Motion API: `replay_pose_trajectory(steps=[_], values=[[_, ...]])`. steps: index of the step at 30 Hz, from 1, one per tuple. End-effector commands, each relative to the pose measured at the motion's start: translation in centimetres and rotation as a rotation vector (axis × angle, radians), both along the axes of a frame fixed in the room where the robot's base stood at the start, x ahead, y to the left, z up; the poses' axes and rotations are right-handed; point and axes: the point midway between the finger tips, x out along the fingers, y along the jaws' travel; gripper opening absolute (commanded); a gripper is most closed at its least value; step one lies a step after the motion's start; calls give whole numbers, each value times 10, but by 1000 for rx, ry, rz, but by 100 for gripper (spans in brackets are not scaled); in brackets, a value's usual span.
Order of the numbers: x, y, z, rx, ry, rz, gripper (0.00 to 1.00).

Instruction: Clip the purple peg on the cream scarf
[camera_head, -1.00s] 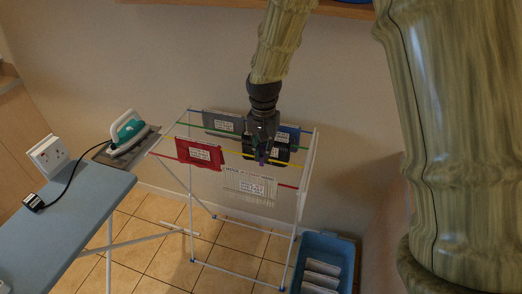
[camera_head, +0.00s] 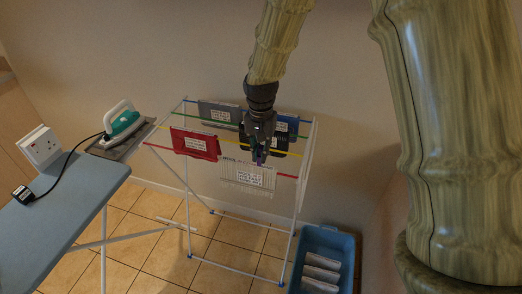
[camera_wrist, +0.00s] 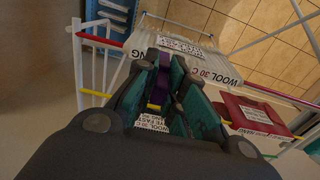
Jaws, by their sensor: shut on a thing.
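The cream scarf (camera_head: 236,181) hangs over the front red line of the drying rack, with a white care label on its front. It also shows in the wrist view (camera_wrist: 207,62), beyond my fingertips. My gripper (camera_head: 260,157) is above and just behind the scarf's top edge. It is shut on the purple peg (camera_wrist: 162,84), which stands upright between the teal-padded fingers. In the head view the peg (camera_head: 260,156) is small and dark. I cannot tell whether the peg touches the scarf.
A red cloth (camera_head: 195,144) hangs left of the scarf on the rack (camera_head: 187,181). Grey (camera_head: 219,112), blue (camera_head: 287,124) and black cloths (camera_head: 279,141) hang behind. An ironing board (camera_head: 62,220) with an iron (camera_head: 122,122) stands left. A blue basket (camera_head: 318,238) is on the floor right.

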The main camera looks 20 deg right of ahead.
Motion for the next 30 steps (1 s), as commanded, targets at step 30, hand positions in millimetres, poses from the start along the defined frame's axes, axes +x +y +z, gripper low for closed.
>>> replay_pose_trajectory(steps=[30], values=[[0, 0, -38, -1, -1, 0, 3]])
